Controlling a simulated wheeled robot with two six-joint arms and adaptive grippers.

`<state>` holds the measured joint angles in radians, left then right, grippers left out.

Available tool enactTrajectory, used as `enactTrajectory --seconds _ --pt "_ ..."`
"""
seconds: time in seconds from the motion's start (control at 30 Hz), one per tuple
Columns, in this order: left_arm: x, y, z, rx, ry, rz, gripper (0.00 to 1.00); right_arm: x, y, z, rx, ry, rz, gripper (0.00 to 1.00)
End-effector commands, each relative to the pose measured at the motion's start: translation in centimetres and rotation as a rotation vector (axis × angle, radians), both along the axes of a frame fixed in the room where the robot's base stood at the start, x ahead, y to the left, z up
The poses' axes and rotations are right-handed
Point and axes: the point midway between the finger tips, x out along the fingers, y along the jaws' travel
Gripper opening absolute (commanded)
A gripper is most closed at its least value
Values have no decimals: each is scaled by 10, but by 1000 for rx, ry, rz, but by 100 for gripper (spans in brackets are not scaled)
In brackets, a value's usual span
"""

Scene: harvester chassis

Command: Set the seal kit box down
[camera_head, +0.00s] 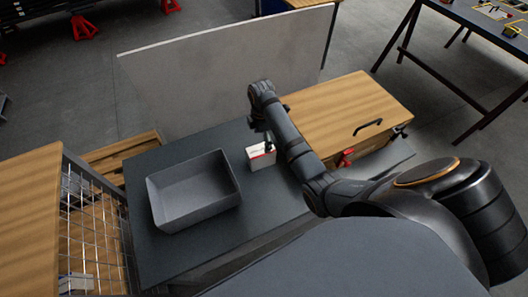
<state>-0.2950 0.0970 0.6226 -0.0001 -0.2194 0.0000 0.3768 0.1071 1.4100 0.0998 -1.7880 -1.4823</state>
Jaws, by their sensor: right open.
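The seal kit box (259,158), small and white with a red marking, stands on the dark work surface (253,206) to the right of the grey open bin. My right gripper (268,143) is at the top of the box, with its fingers pointing down; it is open. The fingertips are small here, and I cannot tell whether they touch the box. My left gripper is not in view.
The grey bin (219,206) looks empty. A wooden-topped cabinet (345,105) with a dark handle stands right of the box. A pale upright panel (200,80) rises behind. A wire mesh cage (92,225) is at left. Dark surface is clear in front of the box.

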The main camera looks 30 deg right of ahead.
Motion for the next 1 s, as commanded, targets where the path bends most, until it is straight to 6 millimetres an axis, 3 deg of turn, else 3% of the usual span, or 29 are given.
enactTrajectory --seconds 0.2,0.43,0.7,0.97,1.0 --pt "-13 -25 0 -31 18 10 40 0 1 -34 1 2 -1 83" --pt "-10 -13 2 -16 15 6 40 0 1 -44 2 2 -1 83" --pt "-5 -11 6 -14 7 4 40 4 4 -87 3 1 -2 83" --pt "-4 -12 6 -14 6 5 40 4 3 -91 2 0 -2 83" --pt "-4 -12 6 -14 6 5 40 4 3 -91 2 0 -2 79"
